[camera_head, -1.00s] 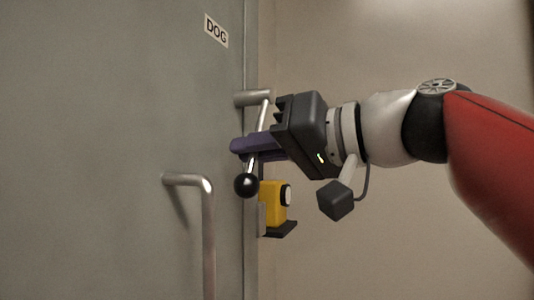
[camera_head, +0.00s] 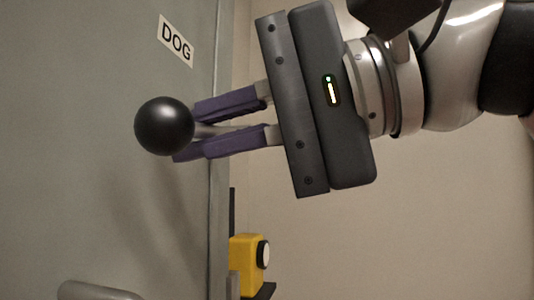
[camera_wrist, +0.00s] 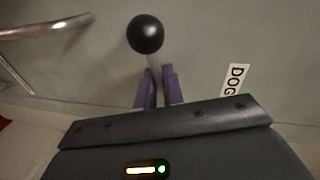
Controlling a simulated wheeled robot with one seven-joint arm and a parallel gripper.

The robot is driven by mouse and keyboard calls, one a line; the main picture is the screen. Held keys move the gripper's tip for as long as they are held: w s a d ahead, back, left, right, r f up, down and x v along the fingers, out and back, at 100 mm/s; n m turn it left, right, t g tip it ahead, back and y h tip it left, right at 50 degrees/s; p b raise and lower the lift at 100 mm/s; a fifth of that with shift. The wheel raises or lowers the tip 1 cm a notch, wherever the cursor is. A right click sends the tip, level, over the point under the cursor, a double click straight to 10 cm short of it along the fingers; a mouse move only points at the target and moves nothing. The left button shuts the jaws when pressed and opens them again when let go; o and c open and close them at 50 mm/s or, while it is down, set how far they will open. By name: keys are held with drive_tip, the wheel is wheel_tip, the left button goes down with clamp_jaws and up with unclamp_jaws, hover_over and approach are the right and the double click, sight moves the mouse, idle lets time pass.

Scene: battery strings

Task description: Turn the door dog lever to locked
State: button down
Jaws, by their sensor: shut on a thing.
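The dog lever shows as a metal rod with a black ball knob (camera_head: 164,126) at its end, in front of the grey door (camera_head: 80,200). In the head view the rod lies roughly level, with the knob to the left. My gripper (camera_head: 200,131) is shut on the rod just behind the knob, one purple finger above it and one below. The wrist view shows the knob (camera_wrist: 145,34) beyond the fingertips and the rod between the fingers. The lever's pivot is hidden behind my gripper. The DOG label (camera_head: 176,41) is on the door above the knob.
A yellow device (camera_head: 248,252) with a round black-rimmed face is beside the door edge, below my gripper. A door handle (camera_head: 98,291) shows at the lower left, and the same bar shows in the wrist view (camera_wrist: 45,30).

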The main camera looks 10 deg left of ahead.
drive_tip(key=shift+r+m, duration=0.75)
drive_tip(key=shift+m, duration=0.05)
drive_tip(key=shift+r, duration=0.1)
drive_tip(key=c, duration=1.7)
unclamp_jaws()
drive_tip(key=shift+d, duration=0.15)
drive_tip(key=v, duration=0.7)
drive_tip(key=shift+d, duration=0.3)
drive_tip(key=shift+w, duration=0.1)
